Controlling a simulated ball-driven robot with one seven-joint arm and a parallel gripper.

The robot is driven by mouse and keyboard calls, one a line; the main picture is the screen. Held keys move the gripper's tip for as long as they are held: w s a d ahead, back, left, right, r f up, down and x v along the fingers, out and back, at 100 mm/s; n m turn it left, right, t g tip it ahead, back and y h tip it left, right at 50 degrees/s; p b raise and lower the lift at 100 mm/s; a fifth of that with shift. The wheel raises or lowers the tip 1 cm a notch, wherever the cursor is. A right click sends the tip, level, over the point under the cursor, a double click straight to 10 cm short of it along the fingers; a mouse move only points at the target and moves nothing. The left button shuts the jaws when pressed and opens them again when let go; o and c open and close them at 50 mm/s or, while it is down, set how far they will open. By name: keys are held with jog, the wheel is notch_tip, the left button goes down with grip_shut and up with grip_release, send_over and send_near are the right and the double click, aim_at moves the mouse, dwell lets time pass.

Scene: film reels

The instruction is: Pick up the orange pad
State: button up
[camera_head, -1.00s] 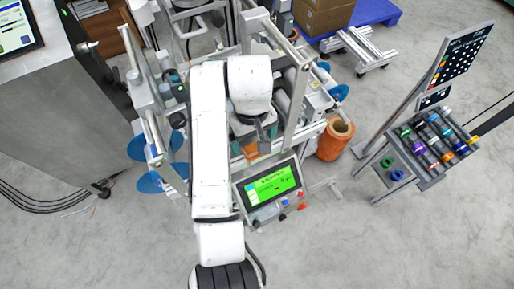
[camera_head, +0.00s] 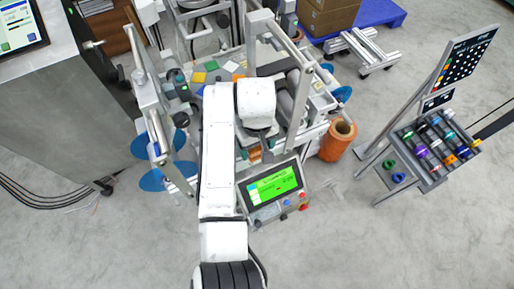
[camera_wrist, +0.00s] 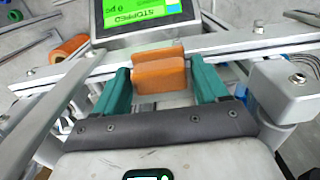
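A flat orange pad (camera_head: 238,77) lies on the machine's top in the head view, beside white, yellow and green pads. My gripper (camera_wrist: 160,82) points down at the machine near the screen, well nearer the head camera than that pad. In the wrist view its two teal fingers stand wide apart. Two brown-orange slabs (camera_wrist: 159,80) show between them, one just behind the other. The slabs nearly fill the gap, and I cannot tell whether the fingers touch them. An orange patch (camera_head: 255,154) also shows below my gripper in the head view.
The machine's green screen (camera_head: 272,186) stands just in front of my gripper. Metal rails (camera_wrist: 235,45) run close by the fingers. An orange spool (camera_head: 336,141) stands right of the screen. A rack of coloured rolls (camera_head: 436,145) is farther right, with clear floor between.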

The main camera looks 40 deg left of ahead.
jog(key=c, duration=0.8)
jog(key=shift+r, duration=0.1)
jog(key=shift+c, duration=0.2)
